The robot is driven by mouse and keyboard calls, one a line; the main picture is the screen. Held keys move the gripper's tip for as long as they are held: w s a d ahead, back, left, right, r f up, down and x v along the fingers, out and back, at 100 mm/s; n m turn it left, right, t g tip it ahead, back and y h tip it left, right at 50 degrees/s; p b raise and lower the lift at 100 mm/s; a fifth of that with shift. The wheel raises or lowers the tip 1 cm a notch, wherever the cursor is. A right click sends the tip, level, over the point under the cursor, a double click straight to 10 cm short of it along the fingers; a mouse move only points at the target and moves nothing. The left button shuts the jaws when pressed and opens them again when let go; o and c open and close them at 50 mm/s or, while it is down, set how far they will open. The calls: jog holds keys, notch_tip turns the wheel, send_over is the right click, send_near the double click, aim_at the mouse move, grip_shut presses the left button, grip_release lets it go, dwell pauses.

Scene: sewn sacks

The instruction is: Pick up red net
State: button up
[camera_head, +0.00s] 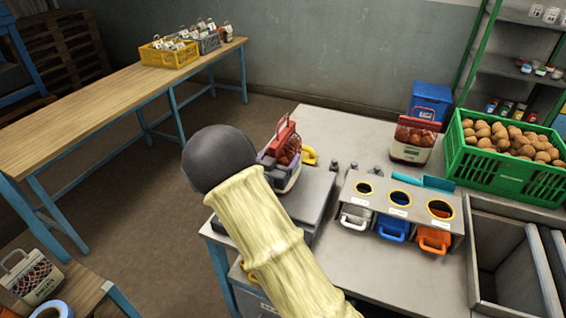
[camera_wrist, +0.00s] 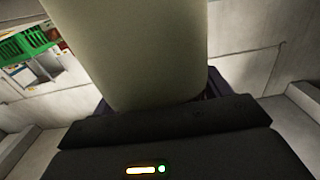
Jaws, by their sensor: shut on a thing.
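A red net sack (camera_head: 288,150) with a red top and a pale label low on its side stands upright at the grey scale (camera_head: 314,190), at the near left of the table. My gripper (camera_head: 270,160) is at this sack, partly behind my own arm, with purple parts close against it. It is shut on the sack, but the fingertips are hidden. I cannot tell whether the sack still touches the scale. In the wrist view the dark gripper body fills the bottom, and a large pale shape blocks the middle.
Another red net sack (camera_head: 413,140) stands farther back on the table. A green crate (camera_head: 510,178) of brown round produce is at the right. A holder with several round openings (camera_head: 402,208) stands in front. Grey bins (camera_head: 505,262) are at the near right. A wooden table (camera_head: 110,95) is at the left.

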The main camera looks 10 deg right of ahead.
aim_at(279, 125)
jog(key=shift+r, duration=0.15)
jog(key=shift+c, duration=1.2)
notch_tip(279, 125, up, 10)
jog(key=shift+b, duration=0.6)
jog(key=shift+w, duration=0.15)
